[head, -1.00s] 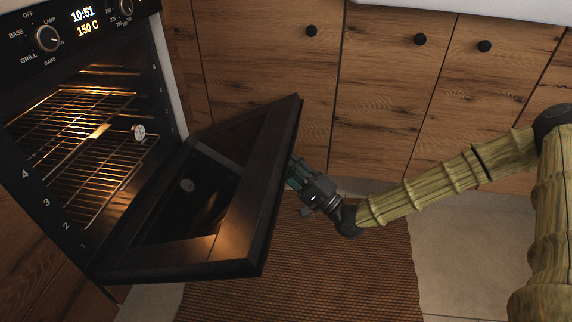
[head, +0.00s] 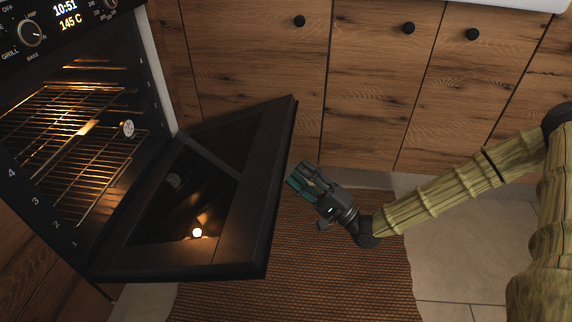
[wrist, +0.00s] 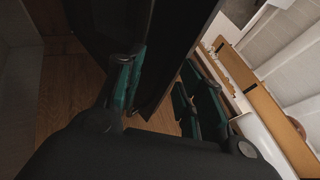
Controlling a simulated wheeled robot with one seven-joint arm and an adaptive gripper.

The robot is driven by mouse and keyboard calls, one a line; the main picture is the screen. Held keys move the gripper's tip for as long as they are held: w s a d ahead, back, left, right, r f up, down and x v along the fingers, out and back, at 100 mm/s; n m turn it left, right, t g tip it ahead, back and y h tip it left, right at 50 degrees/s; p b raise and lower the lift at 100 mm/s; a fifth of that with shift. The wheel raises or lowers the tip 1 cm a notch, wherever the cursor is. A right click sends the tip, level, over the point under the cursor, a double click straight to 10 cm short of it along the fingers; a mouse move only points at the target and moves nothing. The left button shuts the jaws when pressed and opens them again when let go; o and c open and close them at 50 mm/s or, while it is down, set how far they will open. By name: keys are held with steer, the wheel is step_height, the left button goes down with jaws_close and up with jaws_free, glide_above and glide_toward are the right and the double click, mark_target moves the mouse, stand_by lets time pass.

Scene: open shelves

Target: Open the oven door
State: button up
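The oven door (head: 262,205) is a dark framed panel with a glass window. It is hinged at the bottom of the oven (head: 158,150) and stands partly open, tilted outward, with the lit cavity showing. My gripper (head: 301,177) is just right of the door's outer edge in the head view, with a small gap between them. Its teal fingers are spread and hold nothing. In the wrist view the fingers of my gripper (wrist: 158,88) are apart, with the dark door (wrist: 165,45) beyond them. The door's handle is hidden.
Wooden cabinets (head: 370,90) with black knobs line the back. A brown woven rug (head: 340,270) covers the floor before the oven, with clear room above it.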

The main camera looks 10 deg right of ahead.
steer(key=shift+v, duration=1.85)
steer(key=shift+f, duration=0.15)
steer(key=s+d+f+b, duration=0.3)
steer(key=s+f, duration=0.3)
steer(key=f, duration=0.4)
steer(key=shift+f+b, duration=0.2)
steer(key=shift+b, duration=0.55)
stand_by(0.3)
